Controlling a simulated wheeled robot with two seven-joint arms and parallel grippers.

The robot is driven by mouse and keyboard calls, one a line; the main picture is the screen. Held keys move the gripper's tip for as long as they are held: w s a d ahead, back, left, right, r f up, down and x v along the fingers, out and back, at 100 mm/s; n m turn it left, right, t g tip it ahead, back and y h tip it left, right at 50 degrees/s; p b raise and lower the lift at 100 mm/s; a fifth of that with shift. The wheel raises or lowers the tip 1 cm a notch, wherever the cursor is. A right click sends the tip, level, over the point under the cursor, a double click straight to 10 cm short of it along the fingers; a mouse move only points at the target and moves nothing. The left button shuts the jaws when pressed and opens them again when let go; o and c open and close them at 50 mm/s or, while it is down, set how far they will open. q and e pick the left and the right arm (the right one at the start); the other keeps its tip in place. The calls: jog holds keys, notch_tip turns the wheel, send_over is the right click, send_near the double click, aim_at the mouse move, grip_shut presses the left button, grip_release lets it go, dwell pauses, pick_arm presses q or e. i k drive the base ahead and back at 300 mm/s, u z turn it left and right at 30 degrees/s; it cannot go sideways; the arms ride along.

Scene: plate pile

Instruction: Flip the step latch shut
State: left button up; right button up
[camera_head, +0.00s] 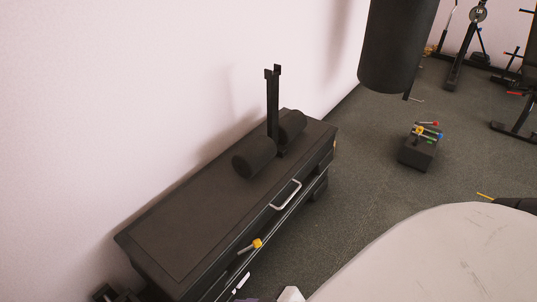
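A long dark step box (185,230) stands on the floor along the wall. On its front face is a small lever with a yellow tip (257,243), which looks like the step latch. The lever sticks out at a slant, its tip up and to the right. From this one view I cannot tell whether it is open or shut. A curved metal handle (287,195) sits on the front face to its right. Neither of my grippers can be made out. Small pale pieces at the bottom edge are cut off and unclear.
A dark post with two foam rollers (255,157) stands on the box. A black hanging bag (398,45) is at the top. A small dark block with colored knobs (418,152) is on the floor. A large pale rounded surface (440,262) fills the lower right. Carpet between is clear.

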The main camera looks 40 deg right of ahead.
aim_at(256, 243)
jog(key=z, duration=0.35)
jog(key=i, duration=0.2)
jog(key=z, duration=0.8)
jog(key=k, duration=0.3)
jog(key=u, duration=0.3)
jog(key=i, duration=0.5)
